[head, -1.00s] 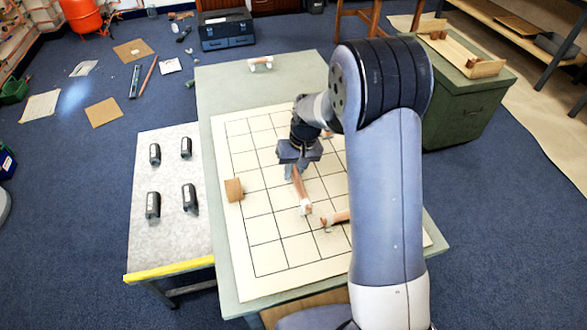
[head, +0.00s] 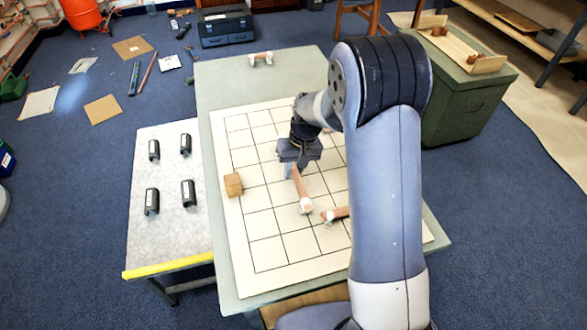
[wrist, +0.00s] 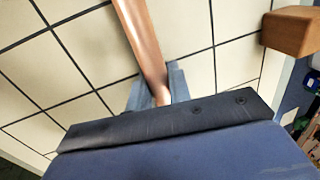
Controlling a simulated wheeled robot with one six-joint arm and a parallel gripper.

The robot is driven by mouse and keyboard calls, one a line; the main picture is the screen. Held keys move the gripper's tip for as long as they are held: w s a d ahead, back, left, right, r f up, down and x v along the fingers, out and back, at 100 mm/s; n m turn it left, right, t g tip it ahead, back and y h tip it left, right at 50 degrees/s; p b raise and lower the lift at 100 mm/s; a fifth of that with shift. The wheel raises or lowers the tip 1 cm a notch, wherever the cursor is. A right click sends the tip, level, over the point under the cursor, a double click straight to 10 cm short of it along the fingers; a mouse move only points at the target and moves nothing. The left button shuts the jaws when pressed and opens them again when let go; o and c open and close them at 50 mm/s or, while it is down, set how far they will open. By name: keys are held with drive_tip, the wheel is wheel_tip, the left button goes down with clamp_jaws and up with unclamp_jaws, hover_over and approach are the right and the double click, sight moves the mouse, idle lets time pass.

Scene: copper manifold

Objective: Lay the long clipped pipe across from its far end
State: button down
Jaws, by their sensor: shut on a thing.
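A long copper pipe (head: 302,186) with a pale clip at its near end lies over the gridded white board (head: 262,255). My gripper (head: 293,172) is shut on the pipe's far end. In the wrist view the pipe (wrist: 139,35) runs up from between the fingers of my gripper (wrist: 157,95). Another copper pipe (head: 338,214) with a pale fitting lies to the right of its near end, partly hidden by my arm. I cannot tell whether the held pipe touches the board.
A wooden block (head: 233,185) stands at the board's left edge and also shows in the wrist view (wrist: 292,32). A short clipped pipe (head: 260,58) lies at the table's far end. The board's near left squares are clear.

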drive_tip(key=shift+f, duration=0.1)
drive_tip(key=c, duration=1.2)
unclamp_jaws()
drive_tip(key=shift+r+p, duration=3)
drive_tip(key=shift+r, duration=1.5)
drive_tip(key=shift+f, duration=0.15)
wheel_tip(320, 180, down, 9)
drive_tip(key=b, duration=0.6)
drive_tip(key=shift+r, duration=0.2)
drive_tip(key=shift+r, duration=0.15)
